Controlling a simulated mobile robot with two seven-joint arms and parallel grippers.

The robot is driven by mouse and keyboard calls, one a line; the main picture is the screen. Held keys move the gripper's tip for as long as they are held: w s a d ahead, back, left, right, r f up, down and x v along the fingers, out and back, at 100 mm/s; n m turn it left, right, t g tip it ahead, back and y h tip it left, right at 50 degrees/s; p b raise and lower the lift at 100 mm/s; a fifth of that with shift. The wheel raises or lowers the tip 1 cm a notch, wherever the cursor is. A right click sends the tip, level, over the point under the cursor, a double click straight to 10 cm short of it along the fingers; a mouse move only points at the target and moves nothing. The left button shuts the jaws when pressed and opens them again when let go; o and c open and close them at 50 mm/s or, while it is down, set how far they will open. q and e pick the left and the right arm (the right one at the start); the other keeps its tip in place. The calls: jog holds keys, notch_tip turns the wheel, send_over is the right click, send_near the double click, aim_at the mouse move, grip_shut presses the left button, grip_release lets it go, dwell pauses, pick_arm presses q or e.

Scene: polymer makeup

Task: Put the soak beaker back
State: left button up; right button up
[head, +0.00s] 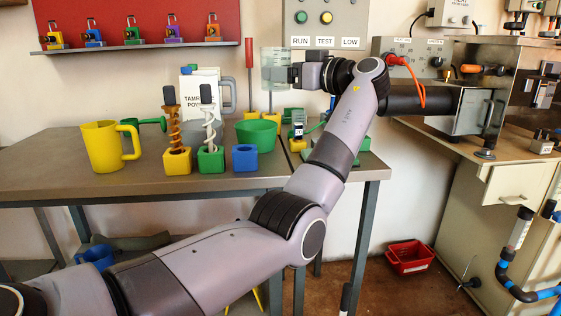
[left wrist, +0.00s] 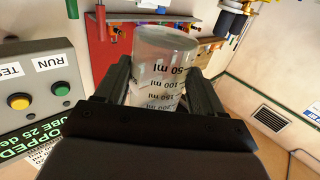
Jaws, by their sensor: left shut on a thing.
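The soak beaker (head: 276,68) is a clear, greyish cup with printed ml marks. My left gripper (head: 292,72) is shut on it and holds it in the air above the back right part of the grey bench (head: 60,176). In the left wrist view the beaker (left wrist: 163,65) sits between the two dark fingers of the left gripper (left wrist: 160,85), and its ml print appears upside down there. In the head view the beaker looks upright. My right gripper is in neither view.
A yellow jug (head: 102,147), a green bowl (head: 256,134), a blue block (head: 245,158) and holders with upright tools stand on the bench. A control panel (head: 325,22) is on the wall behind. A red bin (head: 409,257) is on the floor. The bench's front left is clear.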

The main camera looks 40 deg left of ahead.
pick_arm(q)
jog(key=b, duration=0.3)
send_over(285, 170)
notch_tip(285, 170, down, 14)
jog(key=shift+r, duration=0.1)
notch_tip(285, 170, down, 5)
jog(key=shift+r, duration=0.15)
jog(key=shift+f+b, duration=0.35)
jog(key=shift+b, duration=0.15)
jog(key=o, duration=1.2)
jog(key=shift+r, duration=0.15)
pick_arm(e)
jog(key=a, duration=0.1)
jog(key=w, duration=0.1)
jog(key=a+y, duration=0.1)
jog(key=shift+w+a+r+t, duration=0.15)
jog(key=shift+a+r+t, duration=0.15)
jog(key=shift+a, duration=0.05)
pick_arm(q)
jog(key=shift+r, duration=0.1)
